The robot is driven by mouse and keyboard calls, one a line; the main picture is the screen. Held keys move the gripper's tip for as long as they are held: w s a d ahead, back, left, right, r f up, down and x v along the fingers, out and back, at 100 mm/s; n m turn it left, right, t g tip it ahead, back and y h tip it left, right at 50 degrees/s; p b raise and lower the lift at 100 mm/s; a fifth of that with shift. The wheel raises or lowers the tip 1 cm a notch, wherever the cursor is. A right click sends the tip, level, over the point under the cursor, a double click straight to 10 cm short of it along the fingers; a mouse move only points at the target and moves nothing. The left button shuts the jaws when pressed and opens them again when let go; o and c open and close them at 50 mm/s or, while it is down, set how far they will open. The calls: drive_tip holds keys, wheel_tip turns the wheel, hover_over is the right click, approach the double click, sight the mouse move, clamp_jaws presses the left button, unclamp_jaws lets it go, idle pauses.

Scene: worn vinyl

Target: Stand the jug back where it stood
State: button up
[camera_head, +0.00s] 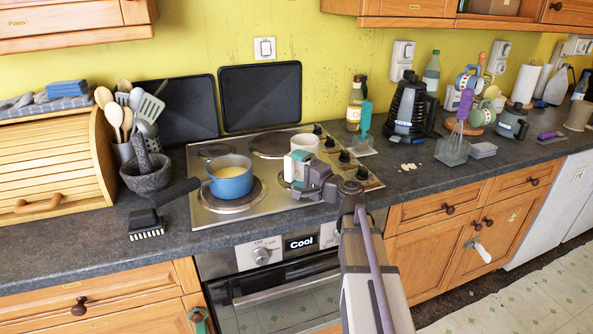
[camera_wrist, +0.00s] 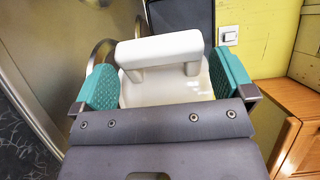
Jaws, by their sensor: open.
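The white jug (camera_head: 305,142) is on the right part of the steel hob (camera_head: 213,213), partly hidden behind my gripper in the head view. My gripper (camera_head: 296,172) is in front of it, over the hob. In the wrist view the jug (camera_wrist: 160,94) appears between the two teal fingers, with its thick white handle (camera_wrist: 160,48) towards the camera. My gripper (camera_wrist: 163,82) is open, and a gap shows between the handle and each finger. I cannot tell whether a finger touches the jug's body. The jug's base is hidden.
A blue pot (camera_head: 231,182) stands on the front left burner. A mortar (camera_head: 147,176) and a black brush (camera_head: 147,222) are left of the hob. A bottle (camera_head: 355,108), a kettle (camera_head: 405,108) and a whisk in a clear container (camera_head: 452,150) are to the right.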

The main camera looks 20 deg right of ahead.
drive_tip(key=shift+v, duration=1.45)
drive_tip(key=v, duration=1)
drive_tip(key=shift+s, duration=0.4)
drive_tip(key=s+a+f+n+g+p, duration=0.1)
drive_tip(key=a+f+n+g+p, duration=0.1)
drive_tip(key=a+n+g+p, duration=0.45)
drive_tip(key=s+a+f+n+g+p, duration=0.15)
drive_tip(key=a+g, duration=0.25)
drive_tip(key=a, duration=0.6)
drive_tip(key=s+a+f+n+g+h+p, duration=0.2)
drive_tip(key=s+a+f+n+g+h, duration=0.1)
drive_tip(key=s+a+n+g+h, duration=0.1)
drive_tip(key=s+n+g+h, duration=0.1)
drive_tip(key=s+g+h, duration=0.1)
drive_tip(key=shift+a+n+h, duration=0.3)
drive_tip(key=shift+h, duration=0.1)
